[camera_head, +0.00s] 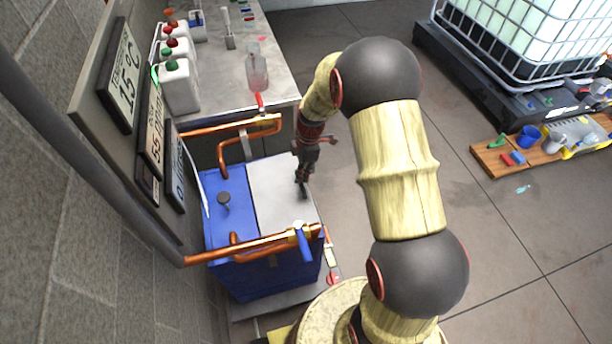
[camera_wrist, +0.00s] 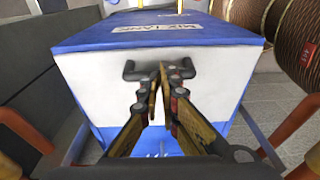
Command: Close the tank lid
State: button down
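The tank (camera_head: 225,185) is a blue box on the left in the head view, with a dark knob (camera_head: 223,198) on its top. A pale flat panel (camera_head: 265,190) beside the blue part appears to be the lid; I cannot tell its exact angle. In the wrist view, the pale panel (camera_wrist: 90,80) bears a dark handle (camera_wrist: 131,70) and adjoins a blue surface (camera_wrist: 205,35) marked "MIX TANK". My gripper (camera_head: 303,190) is over the panel's right part. In the wrist view my gripper (camera_wrist: 160,78) has its fingertips nearly together at the handle's middle, hiding part of it; a firm grip does not show.
Copper-coloured pipes (camera_head: 255,247) run along the tank's near and far sides. A wall with display panels (camera_head: 124,75) stands left. A metal bench (camera_head: 238,50) with bottles is behind. Open floor lies right, before a caged container (camera_head: 520,40) and a wooden board (camera_head: 492,160).

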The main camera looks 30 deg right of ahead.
notch_tip(320, 180, up, 16)
jog(key=m+h+p, duration=0.1)
jog(key=m+p, duration=0.4)
jog(key=m, duration=1.3)
jog(key=f+b, duration=0.1)
jog(key=f, duration=0.3)
jog(key=f+b, duration=0.2)
jog(key=f, duration=0.3)
jog(key=a+f+b, duration=0.1)
jog(key=f+b, duration=0.1)
jog(key=f, duration=0.3)
jog(key=shift+w+f, duration=0.15)
jog(key=shift+w, duration=0.15)
jog(key=shift+f, duration=0.1)
